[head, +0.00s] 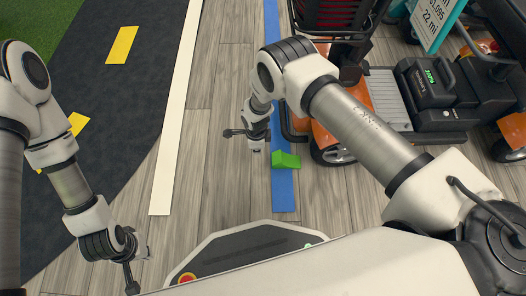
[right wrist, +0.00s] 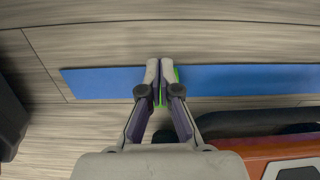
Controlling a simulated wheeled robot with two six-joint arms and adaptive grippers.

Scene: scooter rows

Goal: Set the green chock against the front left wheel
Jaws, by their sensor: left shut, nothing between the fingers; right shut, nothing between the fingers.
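The green chock (head: 286,160) lies on the blue floor stripe in the head view, just left of the dark wheel (head: 332,152) of the orange scooter. A small gap seems to show between them. My right gripper (head: 257,149) is shut and empty, a little left of the chock. In the right wrist view its closed fingers (right wrist: 166,63) hide most of the chock; only a thin green edge (right wrist: 177,76) shows beside them. I cannot tell whether they touch it. My left gripper (head: 147,252) is shut and empty at the lower left, far from the chock.
The orange scooter (head: 318,136) stands right of the blue stripe (head: 283,195), with a second scooter (head: 513,130) farther right. Wood floor (head: 222,185) lies clear to the left, up to a white line (head: 172,140) and dark road mat (head: 105,130).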

